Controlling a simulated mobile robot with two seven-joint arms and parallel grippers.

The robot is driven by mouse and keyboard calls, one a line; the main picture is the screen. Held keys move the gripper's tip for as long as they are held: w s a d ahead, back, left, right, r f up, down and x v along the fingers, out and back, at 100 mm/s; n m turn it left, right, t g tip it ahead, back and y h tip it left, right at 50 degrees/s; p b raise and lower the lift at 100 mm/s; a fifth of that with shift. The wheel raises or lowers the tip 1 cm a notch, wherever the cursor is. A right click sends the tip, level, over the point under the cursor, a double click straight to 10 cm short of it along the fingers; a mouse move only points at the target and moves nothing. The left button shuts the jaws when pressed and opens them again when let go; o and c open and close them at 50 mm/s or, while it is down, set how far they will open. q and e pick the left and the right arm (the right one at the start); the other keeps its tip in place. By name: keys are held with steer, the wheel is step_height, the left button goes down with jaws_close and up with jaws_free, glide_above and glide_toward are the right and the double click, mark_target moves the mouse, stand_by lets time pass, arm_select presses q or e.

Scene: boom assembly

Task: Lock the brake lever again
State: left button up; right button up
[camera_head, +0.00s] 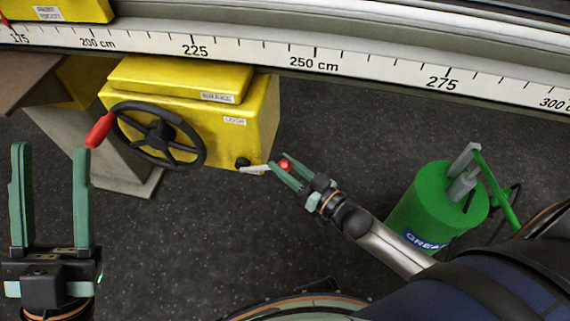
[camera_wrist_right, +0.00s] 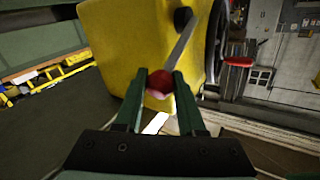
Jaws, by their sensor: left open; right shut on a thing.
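The brake lever (camera_head: 254,169) is a thin pale bar with a red ball knob (camera_head: 285,165). It comes out of a black pivot at the lower right of the yellow box (camera_head: 258,120). My right gripper (camera_head: 282,170) is shut on the red knob. The right wrist view shows the knob (camera_wrist_right: 160,83) between the fingertips, with the lever (camera_wrist_right: 183,42) running up to its pivot. My left gripper (camera_head: 50,150) is open and empty at the left, below the black handwheel (camera_head: 157,135) with its red handle (camera_head: 100,130).
A ruler beam (camera_head: 315,62) marked in centimetres runs above the yellow box. A green canister (camera_head: 430,205) stands on the floor right of my right arm. Dark floor (camera_head: 230,230) is clear below the box.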

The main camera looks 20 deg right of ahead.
jaws_close()
stand_by(0.7)
